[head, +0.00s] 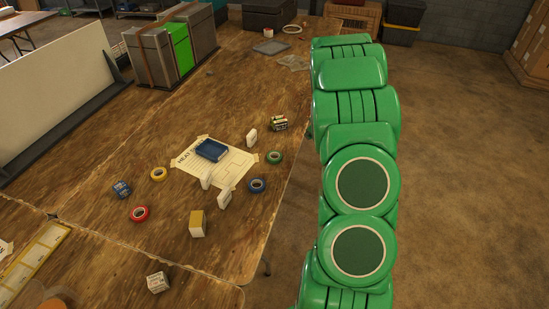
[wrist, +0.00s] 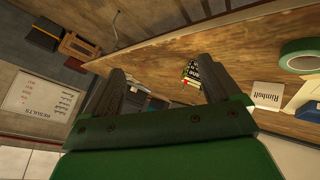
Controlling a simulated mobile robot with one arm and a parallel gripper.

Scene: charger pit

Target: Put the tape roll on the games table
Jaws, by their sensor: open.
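Several tape rolls lie flat on a brown wooden table (head: 105,165) in the head view: a green roll (head: 274,157), a blue roll (head: 257,185), a yellow roll (head: 159,174) and a red roll (head: 139,214). A pale ring (head: 292,29) lies at the far end. I cannot tell which roll the task means or which table is the games table. My gripper (wrist: 160,68) is open and empty in the wrist view, apart from everything. Part of a green roll (wrist: 300,57) shows at the right there. My gripper is not visible in the head view.
A paper sheet (head: 233,170) with a blue tray (head: 211,150) lies among the rolls, with small boxes around it. Grey and green bins (head: 180,47) stand at the back left, next to a white panel (head: 65,88). Open floor (head: 455,170) lies right of the table.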

